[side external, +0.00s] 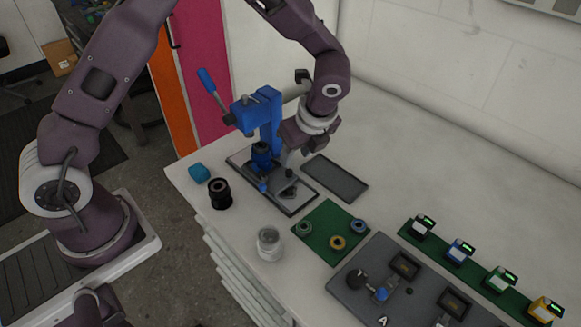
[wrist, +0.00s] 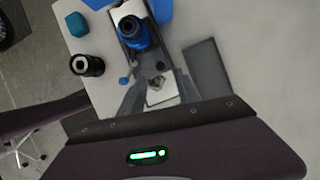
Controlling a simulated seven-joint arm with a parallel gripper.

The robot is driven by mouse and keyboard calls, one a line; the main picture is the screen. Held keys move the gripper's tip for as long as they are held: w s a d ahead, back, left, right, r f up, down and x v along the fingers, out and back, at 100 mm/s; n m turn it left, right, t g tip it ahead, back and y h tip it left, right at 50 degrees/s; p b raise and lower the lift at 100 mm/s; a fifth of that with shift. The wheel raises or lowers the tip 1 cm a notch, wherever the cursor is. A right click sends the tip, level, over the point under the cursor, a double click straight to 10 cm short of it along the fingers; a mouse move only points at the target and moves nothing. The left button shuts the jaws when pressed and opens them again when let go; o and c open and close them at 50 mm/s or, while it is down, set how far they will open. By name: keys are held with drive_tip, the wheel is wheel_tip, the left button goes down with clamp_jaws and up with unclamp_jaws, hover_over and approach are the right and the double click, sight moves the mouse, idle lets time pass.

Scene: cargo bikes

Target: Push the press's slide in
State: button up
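The blue press (side external: 269,120) stands on a dark base plate near the table's back left, with its lever raised to the left. Its blue ram (wrist: 133,32) shows at the top of the wrist view. The slide (wrist: 162,92) is a pale metal plate with a small grey part on it, on the near side of the ram. It sits out from under the ram. My gripper (wrist: 160,90) is over the slide, with its two grey fingers apart on either side of it. I cannot tell whether the fingers touch it. In the side view my gripper (side external: 290,160) hangs just right of the press column.
A dark grey tray (side external: 335,178) lies right of the press. A black cylinder (side external: 220,193), a blue block (side external: 199,173) and a clear jar (side external: 269,243) stand on the left side. A green mat (side external: 318,240) with several rings lies in front.

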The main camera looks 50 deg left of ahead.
sight(290, 171)
drive_tip(key=x, duration=0.7)
drive_tip(key=shift+f, duration=0.3)
clamp_jaws()
idle(0.9)
